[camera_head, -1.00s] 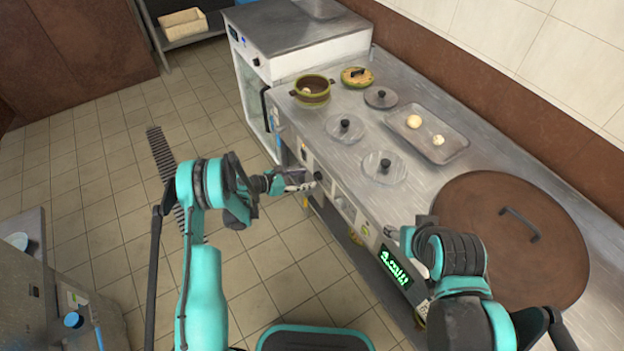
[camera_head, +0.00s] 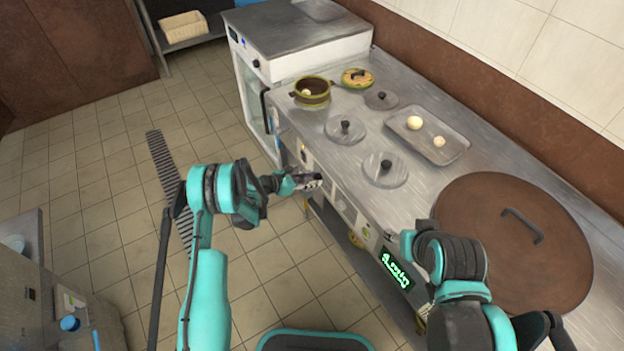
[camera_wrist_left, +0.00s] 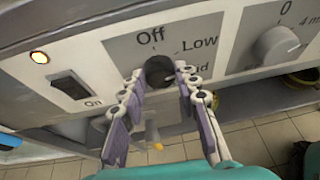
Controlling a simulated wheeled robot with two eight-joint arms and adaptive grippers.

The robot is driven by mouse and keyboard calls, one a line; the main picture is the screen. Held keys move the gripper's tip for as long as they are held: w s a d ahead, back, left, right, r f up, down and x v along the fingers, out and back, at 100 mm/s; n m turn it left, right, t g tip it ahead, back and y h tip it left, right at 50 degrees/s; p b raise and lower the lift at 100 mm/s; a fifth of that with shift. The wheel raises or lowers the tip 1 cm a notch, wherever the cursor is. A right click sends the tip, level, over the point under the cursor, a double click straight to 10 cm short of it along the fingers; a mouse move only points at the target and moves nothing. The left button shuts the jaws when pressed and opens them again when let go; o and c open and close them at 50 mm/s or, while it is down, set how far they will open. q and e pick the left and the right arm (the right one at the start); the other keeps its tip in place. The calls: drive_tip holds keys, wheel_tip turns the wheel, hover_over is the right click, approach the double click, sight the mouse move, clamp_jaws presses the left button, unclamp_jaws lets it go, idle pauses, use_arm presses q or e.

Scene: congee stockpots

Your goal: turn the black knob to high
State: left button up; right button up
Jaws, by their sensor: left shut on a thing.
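The black knob (camera_wrist_left: 158,72) is on the grey front panel in the left wrist view, with the labels Off, Low and a partly covered "id" around it. Its pointer direction cannot be made out. My left gripper (camera_wrist_left: 160,74) has a fingertip on each side of the knob and is shut on it. In the head view my left gripper (camera_head: 314,181) is at the counter's front panel and hides the knob. My right arm shows at the lower right of the head view; its fingers cannot be made out.
The counter holds a green-brown pot (camera_head: 312,94), several lids, a tray (camera_head: 452,155) and a large brown lid (camera_head: 480,235).

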sight(321, 159)
use_arm(q)
drive_tip(key=m+t, duration=0.1)
drive_tip(key=m+t+y, duration=0.1)
drive_tip(key=m, duration=0.1)
drive_tip(key=shift+s+d, duration=0.1)
drive_tip(key=shift+s, duration=0.1)
drive_tip(key=shift+m+t+y, duration=0.4)
drive_tip(key=shift+m, duration=0.4)
drive_tip(key=o, duration=1.2)
drive_tip(key=shift+c, duration=0.2)
wheel_tip(321, 159, up, 10)
drive_tip(key=shift+f, duration=0.1)
